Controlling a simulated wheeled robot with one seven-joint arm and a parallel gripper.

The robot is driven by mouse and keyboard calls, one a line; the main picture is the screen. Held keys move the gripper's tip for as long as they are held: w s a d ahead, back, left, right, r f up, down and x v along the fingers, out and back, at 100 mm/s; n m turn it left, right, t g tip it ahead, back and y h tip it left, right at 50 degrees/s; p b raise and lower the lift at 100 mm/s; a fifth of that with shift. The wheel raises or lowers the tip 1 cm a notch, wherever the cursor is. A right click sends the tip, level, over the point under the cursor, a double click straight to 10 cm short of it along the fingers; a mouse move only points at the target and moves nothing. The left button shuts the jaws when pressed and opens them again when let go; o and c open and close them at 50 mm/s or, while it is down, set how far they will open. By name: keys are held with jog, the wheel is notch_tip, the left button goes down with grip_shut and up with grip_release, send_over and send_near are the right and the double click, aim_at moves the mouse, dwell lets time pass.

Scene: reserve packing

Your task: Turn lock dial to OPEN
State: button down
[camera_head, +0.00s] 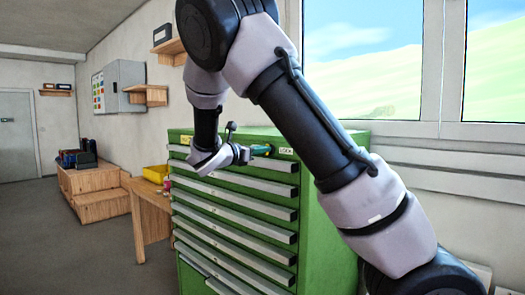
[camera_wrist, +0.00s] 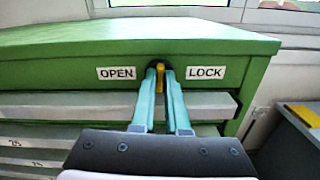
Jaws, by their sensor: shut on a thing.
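The green drawer cabinet (camera_wrist: 60,45) fills the upper part of the wrist view and stands at the middle of the head view (camera_head: 335,225). Its top front panel has a white OPEN label (camera_wrist: 116,73) on the left and a white LOCK label (camera_wrist: 206,73) on the right. The yellow lock dial (camera_wrist: 160,78) sits between them, its visible part roughly upright. My gripper (camera_wrist: 161,68) has its teal fingers closed on both sides of it. The fingers hide most of the dial. In the head view my gripper (camera_head: 261,150) is at the cabinet's top front edge, and the dial cannot be made out.
Several shut drawers with grey handle strips (camera_head: 232,192) lie below the dial. A yellow bin (camera_head: 155,173) on a wooden table (camera_head: 150,200) stands left of the cabinet. A window (camera_head: 365,60) is behind. The floor at left (camera_head: 60,250) is clear.

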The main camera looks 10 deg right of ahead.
jog(key=shift+w+a+f+n, duration=0.1)
jog(key=shift+n, duration=2.4)
jog(key=shift+w+a+n, duration=0.1)
jog(key=shift+n, duration=2.4)
jog(key=c, duration=0.9)
grip_release()
jog(key=v, duration=1)
jog(key=shift+s+a, duration=0.25)
jog(key=shift+a, duration=0.05)
